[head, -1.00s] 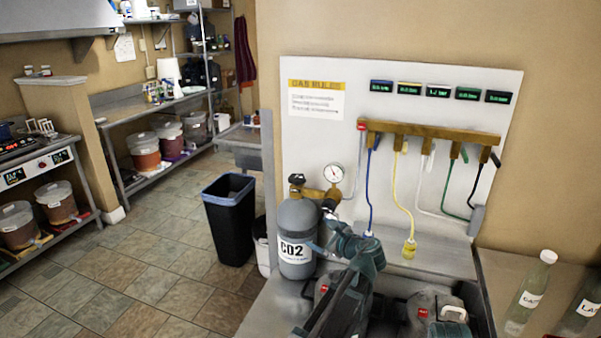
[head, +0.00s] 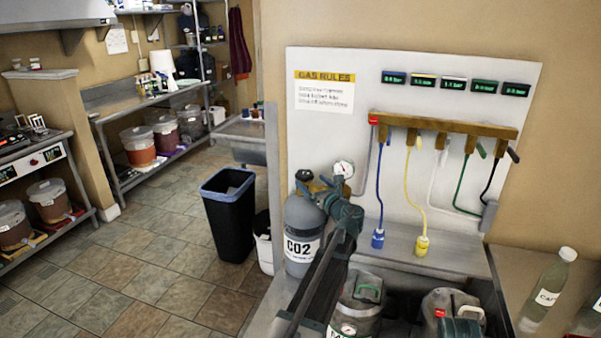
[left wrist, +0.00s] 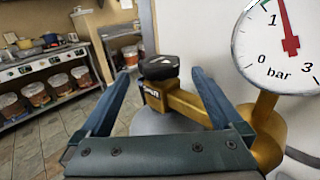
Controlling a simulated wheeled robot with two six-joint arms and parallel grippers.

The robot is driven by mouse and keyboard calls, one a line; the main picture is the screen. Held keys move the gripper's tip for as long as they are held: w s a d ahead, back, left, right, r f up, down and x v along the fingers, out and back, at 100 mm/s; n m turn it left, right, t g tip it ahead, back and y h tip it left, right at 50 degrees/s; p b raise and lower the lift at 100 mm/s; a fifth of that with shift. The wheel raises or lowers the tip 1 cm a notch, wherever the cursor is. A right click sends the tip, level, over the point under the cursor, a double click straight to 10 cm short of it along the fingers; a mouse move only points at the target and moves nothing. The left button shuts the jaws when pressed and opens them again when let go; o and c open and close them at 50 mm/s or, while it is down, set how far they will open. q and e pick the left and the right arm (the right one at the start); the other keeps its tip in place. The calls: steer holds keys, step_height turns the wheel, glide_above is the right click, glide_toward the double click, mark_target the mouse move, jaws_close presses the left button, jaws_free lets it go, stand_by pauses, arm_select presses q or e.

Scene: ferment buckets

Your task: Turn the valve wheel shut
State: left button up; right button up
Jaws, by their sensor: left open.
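The valve wheel is a black knob (head: 304,175) on top of the grey CO2 cylinder (head: 301,225). In the left wrist view the black knob (left wrist: 159,67) sits on a brass valve body (left wrist: 185,104). My left gripper (head: 322,186) is at the valve, just right of the knob in the head view. In the left wrist view its two blue fingers (left wrist: 160,82) are spread apart, one on each side of the knob, with nothing gripped. The knob appears slightly beyond the fingertips; I cannot tell whether they touch it.
A pressure gauge (head: 343,169) stands close right of the valve. Hoses hang from a brass manifold (head: 440,124) on the white panel. Kegs (head: 362,300) stand below my left arm. A black bin (head: 228,215) is left of the cylinder. Bottles (head: 547,290) stand at right.

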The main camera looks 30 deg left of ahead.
mark_target(300, 171)
arm_select(q)
steer(key=x, duration=0.9)
steer(key=shift+s, duration=0.1)
steer(key=c, duration=1.3)
steer(key=shift+o, duration=0.2)
